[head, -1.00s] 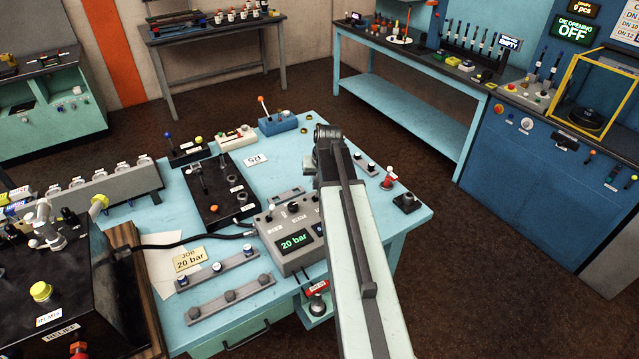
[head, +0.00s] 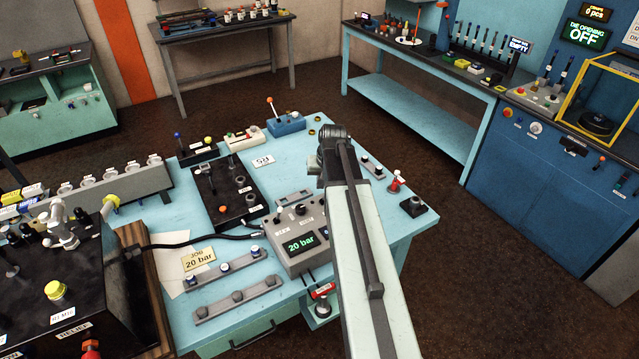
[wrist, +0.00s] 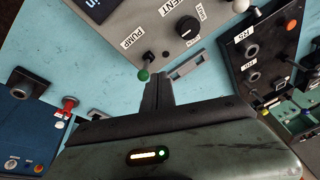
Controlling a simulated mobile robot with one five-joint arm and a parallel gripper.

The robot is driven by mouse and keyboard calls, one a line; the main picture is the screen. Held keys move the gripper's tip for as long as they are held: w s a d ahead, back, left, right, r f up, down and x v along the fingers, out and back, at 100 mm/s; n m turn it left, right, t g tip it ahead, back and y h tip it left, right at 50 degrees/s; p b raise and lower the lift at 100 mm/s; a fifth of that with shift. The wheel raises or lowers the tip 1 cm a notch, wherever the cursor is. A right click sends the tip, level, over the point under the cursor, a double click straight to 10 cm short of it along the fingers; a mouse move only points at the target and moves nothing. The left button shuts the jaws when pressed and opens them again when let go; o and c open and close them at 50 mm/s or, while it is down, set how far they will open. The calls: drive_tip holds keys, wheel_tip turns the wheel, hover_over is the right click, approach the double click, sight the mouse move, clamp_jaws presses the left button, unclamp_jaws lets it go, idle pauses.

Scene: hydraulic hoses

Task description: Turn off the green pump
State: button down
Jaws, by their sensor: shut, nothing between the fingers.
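A small lever with a green ball tip (wrist: 143,75) stands by the PUMP label on a grey control box (wrist: 165,20) in the wrist view. In the head view the box (head: 291,262) reads 20 bar, and my arm hides its right side and the green lever. My gripper (wrist: 158,80) is shut and empty. Its fingertips appear just right of the green tip in the wrist view; I cannot tell whether they touch it. In the head view the fingers are hidden behind my arm.
The box stands on a light blue table (head: 290,165). A black panel with levers (head: 225,195) lies to its left. A small red-topped valve (head: 396,182) and a black block (head: 412,206) sit near the right edge. A black unit (head: 60,270) stands at the left.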

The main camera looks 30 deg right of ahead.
drive_tip(key=d+p+v, duration=0.1)
drive_tip(key=p+v, duration=0.7)
drive_tip(key=v, duration=0.1)
drive_tip(key=shift+d+r, duration=0.2)
drive_tip(key=shift+s, duration=0.1)
